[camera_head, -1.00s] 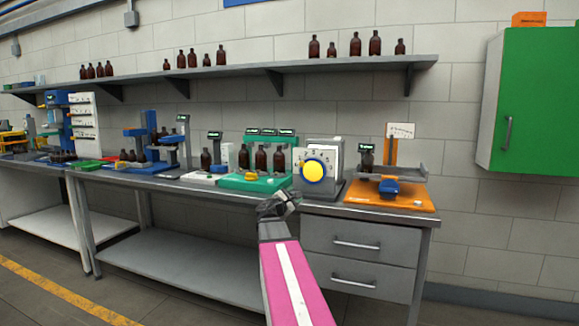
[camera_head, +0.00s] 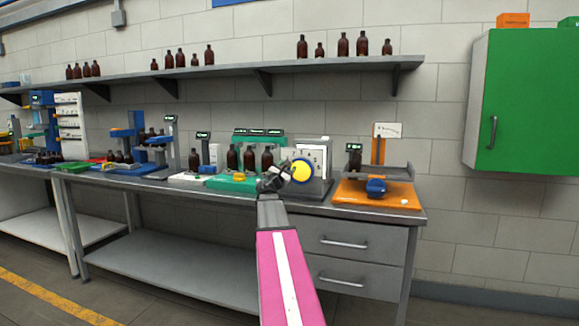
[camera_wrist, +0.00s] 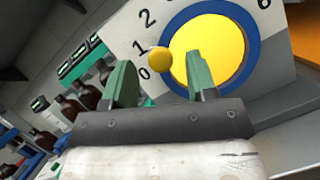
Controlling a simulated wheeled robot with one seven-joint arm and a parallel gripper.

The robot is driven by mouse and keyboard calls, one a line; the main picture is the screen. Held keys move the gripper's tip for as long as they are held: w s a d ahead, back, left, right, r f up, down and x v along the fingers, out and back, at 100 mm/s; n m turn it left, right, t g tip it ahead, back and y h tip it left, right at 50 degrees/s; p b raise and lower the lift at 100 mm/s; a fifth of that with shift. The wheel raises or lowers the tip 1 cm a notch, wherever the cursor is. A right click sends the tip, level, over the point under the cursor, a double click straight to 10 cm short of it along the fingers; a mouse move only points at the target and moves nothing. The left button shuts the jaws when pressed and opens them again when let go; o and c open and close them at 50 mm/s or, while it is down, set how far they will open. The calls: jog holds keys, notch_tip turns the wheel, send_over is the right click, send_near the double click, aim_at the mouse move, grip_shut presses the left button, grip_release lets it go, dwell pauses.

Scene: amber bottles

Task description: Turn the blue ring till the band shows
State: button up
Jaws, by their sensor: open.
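The blue ring (camera_wrist: 205,7) surrounds a yellow disc (camera_wrist: 218,45) on a pale panel marked with numbers in the wrist view. In the head view the ring (camera_head: 312,164) and yellow disc sit on the front of a grey-white box on the bench. A small yellow knob (camera_wrist: 160,60) shows at the ring's left edge, near the 0. My gripper (camera_wrist: 162,74) is open, its two green fingers apart on either side of the knob in the picture; contact cannot be told. In the head view my gripper (camera_head: 285,175) is just left of the disc. No band can be made out.
A green stand (camera_head: 232,183) with several amber bottles is left of the box. An orange base (camera_head: 350,196) with a blue part stands to the right. A shelf (camera_head: 230,76) of bottles runs above, and a green cabinet (camera_head: 520,110) hangs at right.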

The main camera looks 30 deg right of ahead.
aim_at(297, 159)
jog(key=shift+x, duration=1.4)
jog(key=shift+c, duration=0.3)
jog(key=c, duration=0.8)
jog(key=shift+s+d+r+m+g, duration=0.15)
jog(key=shift+m+g, duration=0.25)
jog(key=shift+m, duration=0.4)
jog(key=shift+s+d+r+m+g, duration=0.1)
jog(key=shift+s+r+m+g, duration=0.25)
jog(key=shift+m, duration=0.45)
jog(key=shift+c, duration=0.2)
jog(key=shift+s+d+r+m+g, duration=0.15)
jog(key=shift+m+g, duration=0.3)
jog(key=shift+m, duration=0.45)
jog(key=shift+s+d+r+m+g, duration=0.15)
jog(key=shift+m+g, duration=0.25)
jog(key=shift+m, duration=0.5)
jog(key=shift+f, duration=0.1)
jog(key=o, duration=0.9)
